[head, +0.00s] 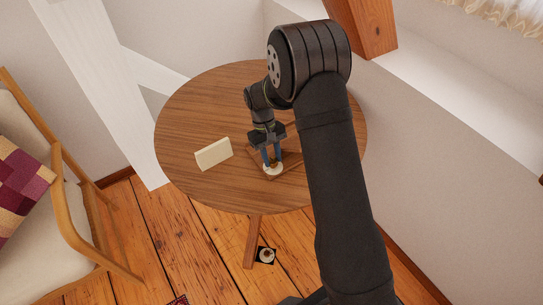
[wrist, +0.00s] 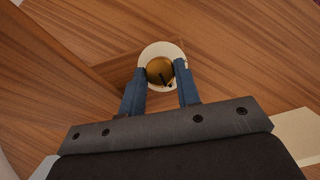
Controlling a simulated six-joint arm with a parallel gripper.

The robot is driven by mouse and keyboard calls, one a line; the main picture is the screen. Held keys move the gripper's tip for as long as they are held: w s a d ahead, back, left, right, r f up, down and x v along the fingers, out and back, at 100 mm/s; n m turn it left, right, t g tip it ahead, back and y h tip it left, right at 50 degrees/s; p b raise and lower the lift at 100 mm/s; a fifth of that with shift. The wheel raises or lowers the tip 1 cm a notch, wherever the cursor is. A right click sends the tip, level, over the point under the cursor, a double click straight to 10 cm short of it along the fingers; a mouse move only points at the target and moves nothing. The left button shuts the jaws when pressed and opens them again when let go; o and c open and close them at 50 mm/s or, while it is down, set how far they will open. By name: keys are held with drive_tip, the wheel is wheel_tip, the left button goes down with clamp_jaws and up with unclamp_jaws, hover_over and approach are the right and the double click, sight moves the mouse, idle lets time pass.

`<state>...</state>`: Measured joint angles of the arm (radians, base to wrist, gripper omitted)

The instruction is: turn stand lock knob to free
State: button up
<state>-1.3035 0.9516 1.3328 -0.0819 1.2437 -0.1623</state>
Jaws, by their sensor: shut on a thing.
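The lock knob (wrist: 158,68) is a round brass-coloured knob with a dark mark on its face, on a white round plate (wrist: 150,50) in the wrist view. In the head view the white plate (head: 272,170) shows at the foot of my gripper, on the wooden stand (head: 292,172) on the round table. My gripper (wrist: 161,71) points down with its two blue fingers on either side of the knob, shut on it. The fingers hide part of the knob's sides. I cannot tell which setting the dark mark points to.
The round wooden table (head: 200,105) has free room at its back left. A cream block (head: 213,154) stands left of my gripper. A chair (head: 60,190) stands at the left, white beams behind it. A small dark square with a pale round piece (head: 265,256) lies on the floor.

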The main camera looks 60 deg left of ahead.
drive_tip(key=shift+w+m+g, duration=0.1)
drive_tip(key=shift+m+g, duration=0.2)
drive_tip(key=shift+m, duration=0.5)
drive_tip(key=o, duration=1)
